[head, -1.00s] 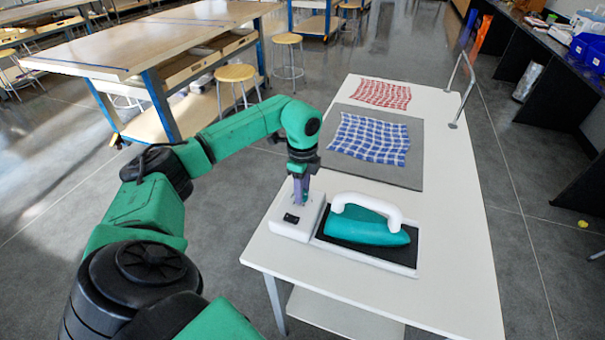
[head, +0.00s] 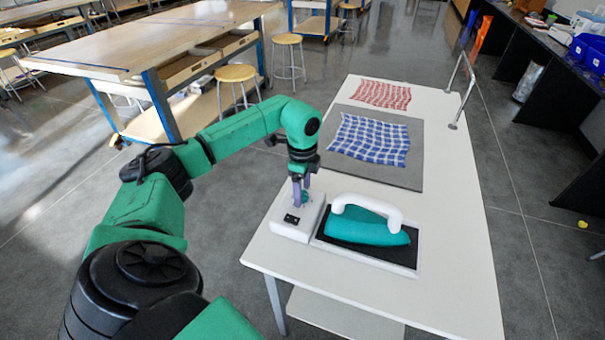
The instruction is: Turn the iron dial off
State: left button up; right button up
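The teal iron (head: 365,231) with a white handle (head: 372,207) rests on the dark pad of its white base on the table. The base's control box (head: 296,222) is at its left, with a small black panel (head: 292,218) on top. A small teal piece, apparently the dial (head: 305,198), shows at the back of the box, partly hidden by my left gripper. My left gripper (head: 301,197) points down at the dial, its purple fingers close around or beside it. Whether they touch it is too small to tell. My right gripper is not in view.
The white table (head: 455,255) also holds a grey mat (head: 405,178) with a blue checked cloth (head: 370,139), and a red checked cloth (head: 383,94) behind it. A metal rail (head: 461,90) stands at the far right edge. The table's front right is clear.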

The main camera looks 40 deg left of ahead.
pick_arm(q)
notch_tip(320, 180, up, 10)
jog(key=r+b, duration=0.1)
jog(key=b, duration=0.1)
notch_tip(320, 180, up, 4)
jog(key=p, duration=0.2)
send_over(303, 193)
jog(key=shift+s+f, duration=0.2)
jog(key=shift+f, duration=0.05)
